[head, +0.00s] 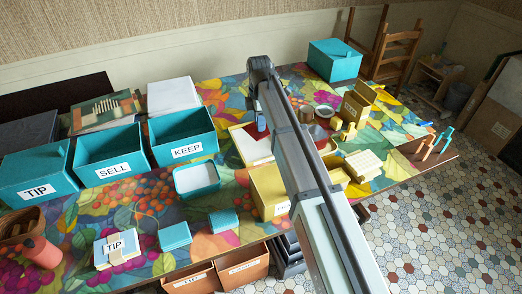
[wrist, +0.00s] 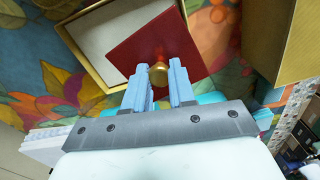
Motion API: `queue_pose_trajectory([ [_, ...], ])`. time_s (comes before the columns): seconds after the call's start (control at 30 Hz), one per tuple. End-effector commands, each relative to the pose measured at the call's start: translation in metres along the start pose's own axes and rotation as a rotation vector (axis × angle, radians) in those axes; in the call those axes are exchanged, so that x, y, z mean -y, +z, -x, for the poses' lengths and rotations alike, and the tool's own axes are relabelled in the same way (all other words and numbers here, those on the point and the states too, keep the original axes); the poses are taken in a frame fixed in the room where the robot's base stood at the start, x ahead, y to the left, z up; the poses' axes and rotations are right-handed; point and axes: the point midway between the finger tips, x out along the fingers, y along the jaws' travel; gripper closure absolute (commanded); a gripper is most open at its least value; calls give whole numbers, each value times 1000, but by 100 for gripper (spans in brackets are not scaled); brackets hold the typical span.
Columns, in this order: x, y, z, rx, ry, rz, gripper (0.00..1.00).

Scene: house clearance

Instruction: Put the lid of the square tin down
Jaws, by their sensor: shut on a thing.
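The red square lid (wrist: 135,48) with a round brass knob (wrist: 158,76) is in the wrist view. My gripper (wrist: 159,82) is shut on the knob, one pale blue finger on each side. The square tin (wrist: 78,45), gold-walled with a pale inside, is open behind the lid. The lid overlaps the tin's right part in the picture; I cannot tell the height between them.
A yellow labelled box (head: 268,188) stands close by the tin. A teal open tin (head: 197,192) is to the left, near the KEEP bin (head: 187,152) and SELL bin (head: 113,170). Several small items crowd the table right of my arm. Patterned cloth (head: 150,210) shows between things.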

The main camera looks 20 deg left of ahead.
Motion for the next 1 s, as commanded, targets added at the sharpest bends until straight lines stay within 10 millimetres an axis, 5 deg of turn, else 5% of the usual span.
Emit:
queue_pose_trajectory([
  [0.47,0,3,-6,-4,31,-245,100],
  [1.0,-2,3,-68,-4,31,-248,100],
])
